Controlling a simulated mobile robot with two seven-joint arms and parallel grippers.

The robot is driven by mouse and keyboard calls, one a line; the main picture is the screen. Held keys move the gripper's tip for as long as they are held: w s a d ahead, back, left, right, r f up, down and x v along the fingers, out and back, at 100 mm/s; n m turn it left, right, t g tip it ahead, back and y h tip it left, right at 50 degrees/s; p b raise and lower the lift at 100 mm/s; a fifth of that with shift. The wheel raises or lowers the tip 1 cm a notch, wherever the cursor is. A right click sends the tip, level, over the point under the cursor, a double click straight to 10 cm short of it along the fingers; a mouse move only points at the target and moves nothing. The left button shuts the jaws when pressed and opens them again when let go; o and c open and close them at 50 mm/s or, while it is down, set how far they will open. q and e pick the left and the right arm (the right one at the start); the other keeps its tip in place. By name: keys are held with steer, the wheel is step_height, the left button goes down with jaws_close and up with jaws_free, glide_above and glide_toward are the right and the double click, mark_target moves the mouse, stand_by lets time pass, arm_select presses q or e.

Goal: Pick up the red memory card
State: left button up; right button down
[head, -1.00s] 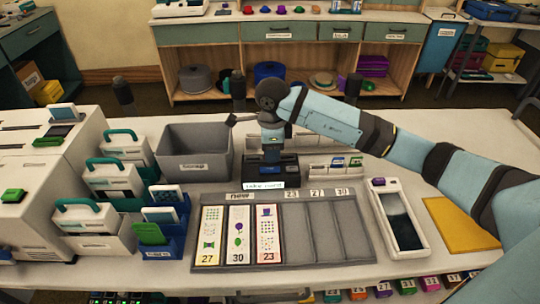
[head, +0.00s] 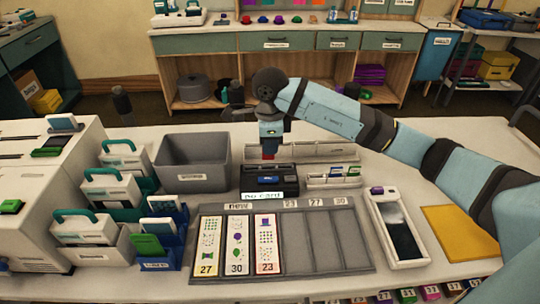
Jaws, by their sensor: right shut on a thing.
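The red memory card (head: 269,150) is a small red piece below my right gripper (head: 270,144). My right gripper is shut on it and points down, with the card raised just above the black card reader (head: 285,190). The fingers hide part of the card. The reader stands behind the grey sorting tray (head: 372,262), and the sign at its front appears to read "no card". My left gripper is not in view.
A grey bin (head: 193,178) stands left of the reader. A low white rack with small cards (head: 333,181) is to its right. The slotted tray holds three printed cards in its left slots.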

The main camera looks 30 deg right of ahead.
arm_select(q)
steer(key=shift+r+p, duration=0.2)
steer(key=shift+p, duration=0.25)
arm_select(e)
step_height(320, 180, up, 15)
steer(key=shift+r, duration=0.15)
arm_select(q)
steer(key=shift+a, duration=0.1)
